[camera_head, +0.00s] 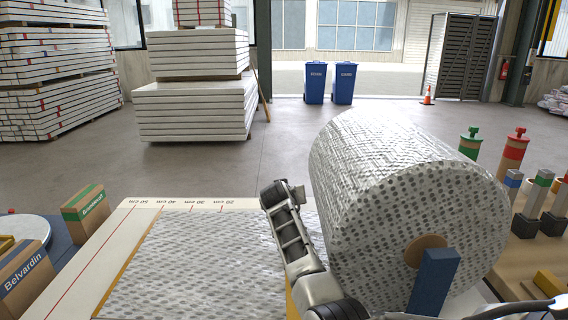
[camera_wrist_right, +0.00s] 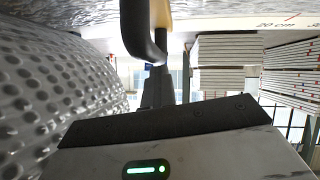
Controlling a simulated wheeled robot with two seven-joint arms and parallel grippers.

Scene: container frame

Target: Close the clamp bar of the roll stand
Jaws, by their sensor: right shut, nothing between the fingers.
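The roll stand holds a big dimpled silvery roll (camera_head: 395,190) with a cardboard core and a blue upright (camera_head: 433,282) at its near end. A yellow bar, seemingly the clamp bar (camera_head: 291,303), shows briefly beside my right arm; most of it is hidden. My right gripper (camera_head: 282,190) is shut and empty, left of the roll and over the sheet. I cannot tell whether it touches the handle. My left gripper is not in view.
A dimpled sheet (camera_head: 205,260) lies on a board with centimetre marks. Boxes (camera_head: 85,206) stand left of it. Bollard-like items (camera_head: 514,150) and blocks stand right of the roll. Slab stacks (camera_head: 195,108) and blue bins (camera_head: 315,82) are far back on open floor.

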